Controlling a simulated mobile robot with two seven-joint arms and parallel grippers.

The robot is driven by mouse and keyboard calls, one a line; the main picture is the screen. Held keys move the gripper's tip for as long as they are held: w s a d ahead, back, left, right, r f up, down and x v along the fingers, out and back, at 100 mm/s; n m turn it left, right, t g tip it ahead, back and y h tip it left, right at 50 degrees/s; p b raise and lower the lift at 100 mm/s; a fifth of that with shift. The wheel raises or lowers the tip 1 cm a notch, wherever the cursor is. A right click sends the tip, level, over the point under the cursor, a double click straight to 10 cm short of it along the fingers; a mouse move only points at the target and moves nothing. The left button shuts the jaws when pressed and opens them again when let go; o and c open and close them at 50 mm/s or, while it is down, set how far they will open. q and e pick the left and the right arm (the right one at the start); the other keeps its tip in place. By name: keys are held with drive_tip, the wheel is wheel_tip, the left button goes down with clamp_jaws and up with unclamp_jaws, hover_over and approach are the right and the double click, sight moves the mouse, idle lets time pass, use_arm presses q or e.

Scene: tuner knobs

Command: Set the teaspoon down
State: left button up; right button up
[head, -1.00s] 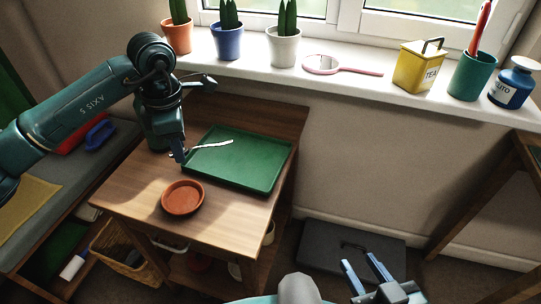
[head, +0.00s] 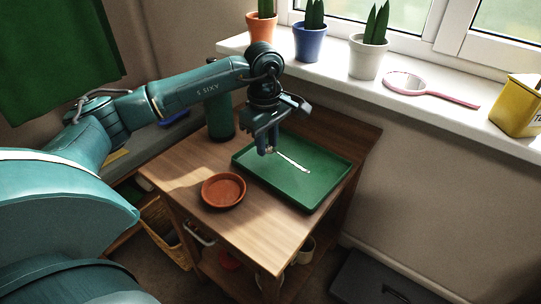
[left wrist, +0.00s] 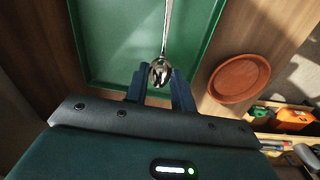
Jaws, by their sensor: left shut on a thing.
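The teaspoon (head: 292,161) is a thin silvery spoon over the green tray (head: 327,194) on the wooden table. My left gripper (head: 267,151) is shut on it near the tray's left edge. In the left wrist view, the teaspoon's bowl (left wrist: 160,72) is between the fingertips of my left gripper (left wrist: 160,82), and its handle reaches away over the tray (left wrist: 110,45). I cannot tell whether the spoon touches the tray. My right gripper is not in view.
A terracotta saucer (head: 222,190) sits left of the tray; it also shows in the left wrist view (left wrist: 236,80). Bare wood (head: 262,228) lies in front of the tray. The sill behind holds potted plants and a pink hand mirror (head: 405,83).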

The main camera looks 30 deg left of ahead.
use_arm(q)
drive_tip(key=shift+f+b, duration=0.35)
drive_tip(key=shift+f, duration=1.5)
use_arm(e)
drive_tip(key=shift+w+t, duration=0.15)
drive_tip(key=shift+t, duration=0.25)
use_arm(q)
drive_tip(key=shift+f, duration=0.1)
drive_tip(key=shift+f, duration=0.15)
drive_tip(key=o, duration=1)
drive_tip(key=shift+c, duration=0.2)
drive_tip(key=shift+r, duration=0.4)
wheel_tip(320, 180, up, 12)
drive_tip(key=p, duration=0.2)
drive_tip(key=shift+s, duration=0.3)
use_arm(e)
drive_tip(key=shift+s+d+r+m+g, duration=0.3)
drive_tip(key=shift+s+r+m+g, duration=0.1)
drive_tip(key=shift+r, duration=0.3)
